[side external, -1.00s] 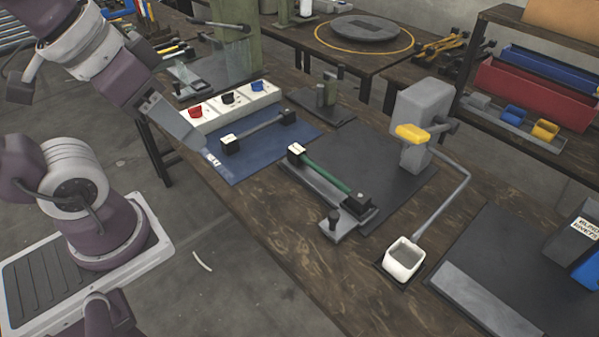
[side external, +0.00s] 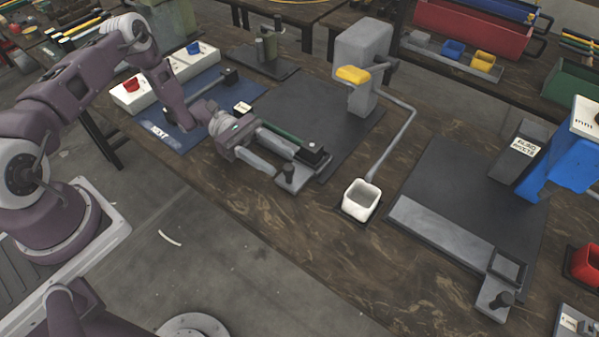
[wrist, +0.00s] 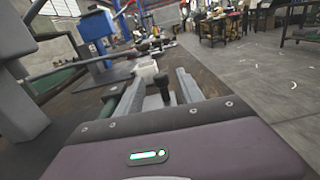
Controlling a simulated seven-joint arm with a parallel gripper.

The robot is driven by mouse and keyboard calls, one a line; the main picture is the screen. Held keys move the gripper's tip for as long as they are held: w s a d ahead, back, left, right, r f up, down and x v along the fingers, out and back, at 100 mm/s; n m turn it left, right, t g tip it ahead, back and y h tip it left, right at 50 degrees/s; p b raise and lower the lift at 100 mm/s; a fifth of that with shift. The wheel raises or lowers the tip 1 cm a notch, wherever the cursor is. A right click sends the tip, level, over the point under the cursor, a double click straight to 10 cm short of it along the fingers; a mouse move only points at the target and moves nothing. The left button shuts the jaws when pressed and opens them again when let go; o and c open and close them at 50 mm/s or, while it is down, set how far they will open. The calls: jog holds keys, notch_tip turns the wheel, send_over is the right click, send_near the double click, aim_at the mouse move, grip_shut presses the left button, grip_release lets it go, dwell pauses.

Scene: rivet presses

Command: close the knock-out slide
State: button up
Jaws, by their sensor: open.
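A grey slide plate (side external: 291,185) with an upright black knob (side external: 289,173) sticks out at the front end of a dark base, by a green rod (side external: 283,134) with black end blocks. I take this as the knock-out slide; no label shows it. My gripper (side external: 284,160) is low over the rail with its fingers pointing along it toward the knob. In the wrist view my open fingers (wrist: 160,77) have the black knob (wrist: 163,82) showing in the gap between them. I cannot tell whether they touch it.
A white bin (side external: 360,200) stands to the right on the bench. A grey press with a yellow part (side external: 353,75) stands behind. A blue press (side external: 560,160) with a similar knobbed plate (side external: 497,297) is further right. The bench in front of the bin is clear.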

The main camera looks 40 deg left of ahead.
aim_at(293, 171)
jog(key=shift+d+f, duration=0.25)
jog(key=shift+d, duration=0.05)
jog(key=d, duration=0.6)
jog(key=shift+d, duration=0.3)
jog(key=shift+c, duration=0.2)
grip_shut()
dwell(0.6)
